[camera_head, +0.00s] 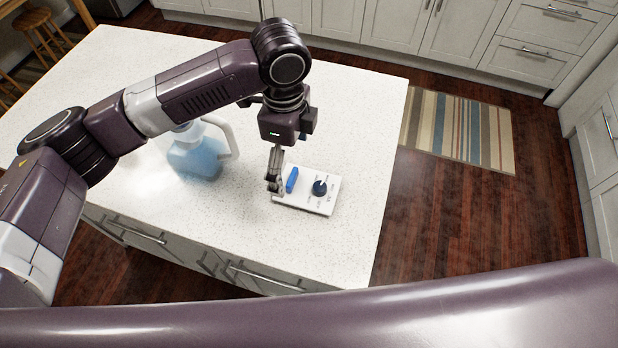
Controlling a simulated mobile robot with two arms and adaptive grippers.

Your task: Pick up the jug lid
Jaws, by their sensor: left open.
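A translucent blue jug (197,158) with a white handle (226,136) stands upright on the white speckled counter. My left arm hides much of its top, so I cannot make out the jug lid clearly. My left gripper (274,184) points down to the right of the jug, apart from its handle. It is open, and its fingers are at the left edge of a small white panel, seen nearly edge-on. I cannot tell whether they touch the panel. My right gripper is not in view.
The white panel (325,202) carries a dark round knob (319,187) and a blue bar (292,179). The counter (350,110) is clear behind and right of it. A striped rug (460,130) lies on the wooden floor. Stools (35,22) stand at far left.

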